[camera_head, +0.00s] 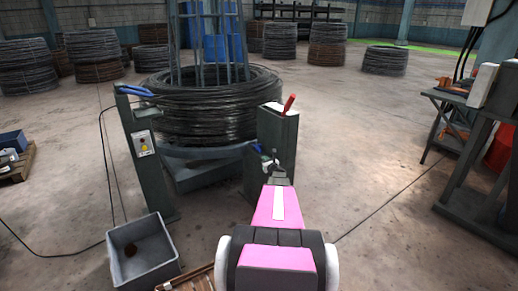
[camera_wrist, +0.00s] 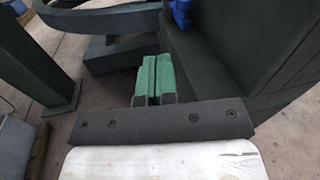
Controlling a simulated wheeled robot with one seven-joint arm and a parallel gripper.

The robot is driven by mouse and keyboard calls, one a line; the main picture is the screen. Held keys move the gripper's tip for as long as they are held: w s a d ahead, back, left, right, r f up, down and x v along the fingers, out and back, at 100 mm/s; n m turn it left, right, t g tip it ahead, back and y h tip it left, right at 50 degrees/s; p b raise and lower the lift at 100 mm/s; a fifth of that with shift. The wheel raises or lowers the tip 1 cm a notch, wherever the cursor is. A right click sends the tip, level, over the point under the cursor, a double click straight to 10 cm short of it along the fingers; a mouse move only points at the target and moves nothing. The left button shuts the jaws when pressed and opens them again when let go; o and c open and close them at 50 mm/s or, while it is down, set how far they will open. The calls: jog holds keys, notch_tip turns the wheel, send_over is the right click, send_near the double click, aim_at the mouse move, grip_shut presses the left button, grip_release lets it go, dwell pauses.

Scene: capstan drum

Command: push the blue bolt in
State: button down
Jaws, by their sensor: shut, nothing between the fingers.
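The blue bolt (camera_head: 257,148) shows as a small blue piece on the near side of the dark green post (camera_head: 283,140), partly hidden by my gripper. In the wrist view a blue part (camera_wrist: 181,12) is at the top edge, on the dark post, and is cut off by the frame. My gripper (camera_head: 270,163) is in front of this post, close to the blue piece. In the wrist view its two green fingers (camera_wrist: 153,62) are together with nothing between them, and the blue part is up and to the right of their tips. Contact with the bolt cannot be told.
A capstan drum with coiled wire (camera_head: 205,105) stands behind the post. A red lever (camera_head: 289,104) is on the post's top. A second post (camera_head: 146,150) with a blue handle (camera_head: 135,90) stands left. A grey bin (camera_head: 143,250) is on the floor. Open floor lies to the right.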

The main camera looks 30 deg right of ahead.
aim_at(260, 147)
jog(key=d, duration=0.1)
jog(key=d+m, duration=0.1)
jog(key=d+h, duration=0.1)
jog(key=shift+f+m, duration=0.3)
jog(key=shift+m, duration=0.1)
jog(key=shift+w, duration=0.1)
jog(key=w, duration=0.4)
jog(key=w+d, duration=0.1)
jog(key=w, duration=0.4)
jog(key=w+d, duration=0.1)
jog(key=w, duration=0.3)
jog(key=shift+w+d, duration=0.2)
jog(key=shift+w, duration=0.05)
jog(key=shift+w+a, duration=0.15)
jog(key=shift+w, duration=2.55)
